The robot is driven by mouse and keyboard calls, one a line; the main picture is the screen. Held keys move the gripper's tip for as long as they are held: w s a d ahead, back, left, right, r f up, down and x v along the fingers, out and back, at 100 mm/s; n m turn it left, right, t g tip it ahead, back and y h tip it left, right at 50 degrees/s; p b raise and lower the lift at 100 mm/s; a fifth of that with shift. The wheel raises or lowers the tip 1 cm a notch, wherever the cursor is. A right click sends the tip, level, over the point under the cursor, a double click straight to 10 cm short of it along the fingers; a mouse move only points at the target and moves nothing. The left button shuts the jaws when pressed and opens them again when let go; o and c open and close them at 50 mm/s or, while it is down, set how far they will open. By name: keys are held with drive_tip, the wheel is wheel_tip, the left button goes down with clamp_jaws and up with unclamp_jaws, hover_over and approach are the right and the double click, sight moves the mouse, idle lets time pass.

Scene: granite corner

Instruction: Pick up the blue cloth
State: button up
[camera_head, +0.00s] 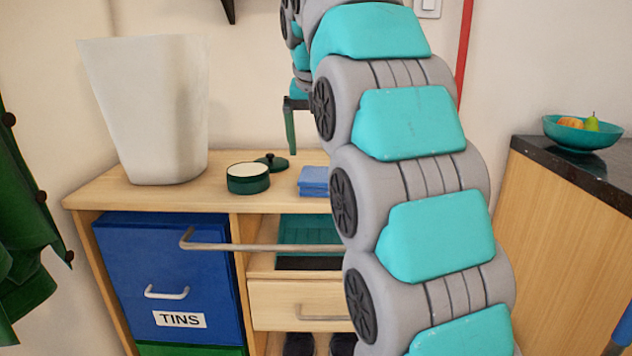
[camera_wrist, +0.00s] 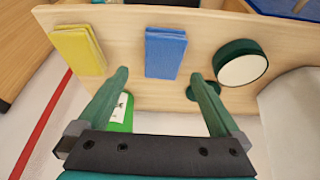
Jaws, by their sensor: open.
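The blue cloth (camera_head: 313,181) is a folded stack on the wooden cabinet top, right of a green tin. My arm hides part of its right side in the head view. In the wrist view the blue cloth (camera_wrist: 165,52) lies beyond the fingertips, roughly centred between them. My gripper (camera_wrist: 161,76) is open and empty, its two green fingers spread apart. In the head view one finger shows above the cabinet top, clear of the cloth; the rest is hidden behind my arm.
A round green tin (camera_head: 248,178) and its dark green lid (camera_head: 272,161) are beside the cloth. A yellow cloth (camera_wrist: 78,50) lies on its other side. A tall white bin (camera_head: 155,110) stands at left.

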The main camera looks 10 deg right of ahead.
sight(316, 174)
drive_tip(key=shift+b+x, duration=1.1)
drive_tip(key=shift+x, duration=2.8)
drive_tip(key=shift+w+a+f, duration=0.15)
drive_tip(key=shift+a, duration=0.05)
drive_tip(key=shift+c, duration=0.2)
drive_tip(key=c, duration=1.1)
drive_tip(key=shift+r, duration=0.2)
drive_tip(key=shift+c, duration=0.2)
drive_tip(key=shift+r, duration=1.9)
drive_tip(key=s+r+b, duration=0.1)
drive_tip(key=s, duration=1.5)
drive_tip(key=shift+r+b, duration=0.2)
drive_tip(key=shift+b, duration=0.15)
